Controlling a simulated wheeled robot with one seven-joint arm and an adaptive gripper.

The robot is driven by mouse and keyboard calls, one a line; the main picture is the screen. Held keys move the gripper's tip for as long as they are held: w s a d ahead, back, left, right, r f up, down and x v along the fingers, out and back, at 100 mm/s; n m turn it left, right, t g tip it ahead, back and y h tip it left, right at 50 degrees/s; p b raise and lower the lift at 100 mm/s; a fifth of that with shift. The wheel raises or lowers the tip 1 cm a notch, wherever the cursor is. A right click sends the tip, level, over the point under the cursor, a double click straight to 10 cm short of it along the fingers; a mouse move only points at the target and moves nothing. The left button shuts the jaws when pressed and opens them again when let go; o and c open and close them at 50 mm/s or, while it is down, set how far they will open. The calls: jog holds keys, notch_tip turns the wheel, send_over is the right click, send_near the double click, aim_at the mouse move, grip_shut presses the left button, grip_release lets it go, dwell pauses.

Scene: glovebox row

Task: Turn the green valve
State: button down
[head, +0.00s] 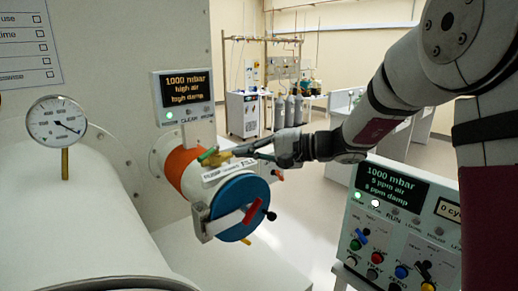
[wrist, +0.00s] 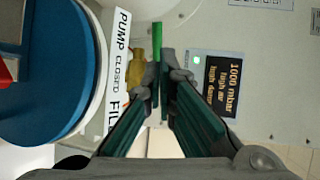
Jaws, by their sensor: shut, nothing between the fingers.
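The green valve handle (head: 207,154) sits on a yellow brass valve body (head: 216,160) on top of the orange and white cylinder. In the wrist view the green handle (wrist: 157,40) stands as a narrow upright bar just beyond the fingertips, with the brass body (wrist: 137,65) to its left. My gripper (head: 238,150) reaches in from the right at the valve's height. It is shut and empty, its fingertips (wrist: 163,72) close to the handle. I cannot tell whether they touch it.
A label strip reading PUMP, CLOSED, FILL (wrist: 117,70) lies beside the valve. The cylinder's blue door (head: 240,207) with a red handle (head: 252,213) is just below my gripper. A display box (head: 184,97) is behind. A control panel (head: 390,225) stands at right.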

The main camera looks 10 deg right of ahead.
aim_at(207, 154)
jog(key=p+x, duration=0.1)
jog(key=x, duration=0.7)
jog(key=shift+a+f, duration=0.1)
